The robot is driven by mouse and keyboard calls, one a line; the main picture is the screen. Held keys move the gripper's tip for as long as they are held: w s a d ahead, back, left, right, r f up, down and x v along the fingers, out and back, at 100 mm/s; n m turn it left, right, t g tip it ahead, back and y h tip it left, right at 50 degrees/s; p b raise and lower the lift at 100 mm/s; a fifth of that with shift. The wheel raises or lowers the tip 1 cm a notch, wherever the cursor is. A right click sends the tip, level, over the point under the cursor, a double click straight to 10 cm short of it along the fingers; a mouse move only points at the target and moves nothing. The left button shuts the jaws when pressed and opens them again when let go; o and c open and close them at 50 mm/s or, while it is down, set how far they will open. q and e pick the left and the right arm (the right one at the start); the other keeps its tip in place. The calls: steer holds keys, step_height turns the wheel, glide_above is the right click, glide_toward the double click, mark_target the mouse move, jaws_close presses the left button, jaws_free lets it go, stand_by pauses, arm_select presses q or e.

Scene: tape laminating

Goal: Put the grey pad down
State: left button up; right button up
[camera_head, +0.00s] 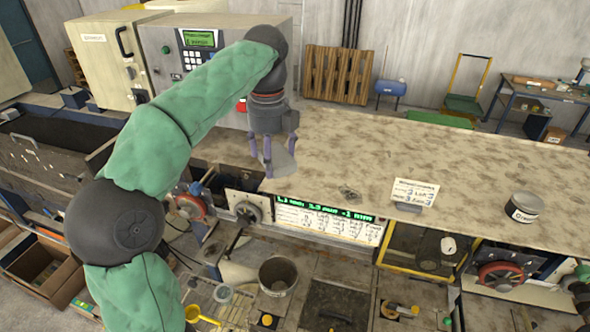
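The grey pad (283,161) is a small light-grey piece at the left end of the speckled bench top (400,150). My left gripper (272,160) points down right over it, with its purple-grey fingers around or against the pad. The fingers stand somewhat apart, and part of the pad shows between them. I cannot tell whether they grip it, or whether the pad rests on the bench top or is just above it. My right gripper does not show; only a dark and green part is at the right edge.
A grey machine with a keypad (160,50) stands behind my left arm. A lit display panel (325,218) is below the bench's front edge. The bench's middle is mostly clear.

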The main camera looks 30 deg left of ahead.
mark_target(283, 147)
arm_select(q)
steer(key=w, duration=0.1)
steer(key=w+f, duration=0.1)
steer(key=w, duration=0.1)
steer(key=w+f, duration=0.1)
steer(key=shift+w+d+p, duration=0.15)
steer(key=shift+p, duration=0.2)
steer(key=w+f, duration=0.1)
steer(key=f, duration=0.1)
steer(key=w+f, duration=0.1)
steer(key=f, duration=0.1)
steer(key=shift+w+d, duration=0.1)
steer(key=shift+w, duration=0.25)
steer(key=shift+w+f+p, duration=0.25)
steer(key=shift+p, duration=0.05)
steer(key=f, duration=0.2)
steer(key=shift+w+d+f+p, duration=0.1)
steer(key=shift+w+f+p, duration=0.2)
steer(key=shift+f, duration=0.6)
steer(key=shift+f, duration=0.15)
steer(key=o, duration=1)
steer(key=shift+c, duration=0.2)
